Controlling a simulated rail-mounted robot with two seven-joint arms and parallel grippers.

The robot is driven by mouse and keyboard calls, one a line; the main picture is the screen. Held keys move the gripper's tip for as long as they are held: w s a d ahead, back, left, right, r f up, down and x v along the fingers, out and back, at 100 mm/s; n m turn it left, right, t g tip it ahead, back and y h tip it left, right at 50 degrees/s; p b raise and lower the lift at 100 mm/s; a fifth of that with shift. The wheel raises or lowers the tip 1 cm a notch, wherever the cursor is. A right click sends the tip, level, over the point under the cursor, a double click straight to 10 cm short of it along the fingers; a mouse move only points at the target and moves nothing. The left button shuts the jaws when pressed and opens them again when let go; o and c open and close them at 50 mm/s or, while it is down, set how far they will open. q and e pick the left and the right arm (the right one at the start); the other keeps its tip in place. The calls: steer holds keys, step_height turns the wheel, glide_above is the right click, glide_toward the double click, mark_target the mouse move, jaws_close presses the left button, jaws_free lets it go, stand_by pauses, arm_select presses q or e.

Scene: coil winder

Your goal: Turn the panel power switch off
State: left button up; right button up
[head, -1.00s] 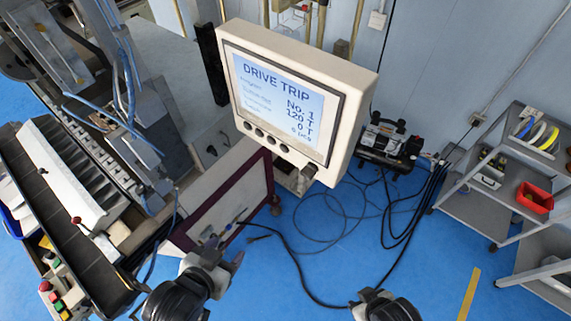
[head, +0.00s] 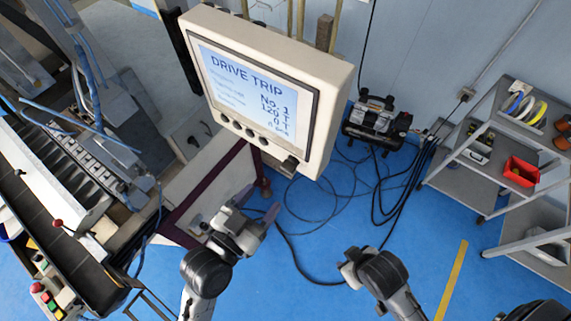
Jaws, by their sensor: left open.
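The cream control panel (head: 322,85) has a lit screen reading DRIVE TRIP, with a row of round dark buttons (head: 240,130) below it. A dark rotary knob (head: 290,163), which looks like the power switch, sits at the panel's lower right corner. Its setting is too small to read. My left gripper (head: 258,205) is open and empty, below and left of the knob, apart from the panel. My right gripper (head: 345,262) is low in the middle, far from the panel. Its fingers are too foreshortened to judge.
A winding machine (head: 70,170) with colored push buttons fills the left. A black compressor (head: 375,120) stands by the wall, with cables (head: 320,225) across the blue floor. A grey shelf cart (head: 480,165) with a red bin (head: 521,171) stands at right.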

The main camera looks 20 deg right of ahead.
mark_target(286, 170)
arm_select(q)
steer(key=p+x, duration=0.1)
steer(key=x, duration=0.7)
steer(key=shift+d, duration=0.1)
steer(key=shift+w+d+p, duration=0.3)
steer(key=shift+w+d, duration=0.05)
steer(key=shift+d, duration=0.15)
steer(key=shift+c, duration=0.2)
steer(key=c, duration=0.9)
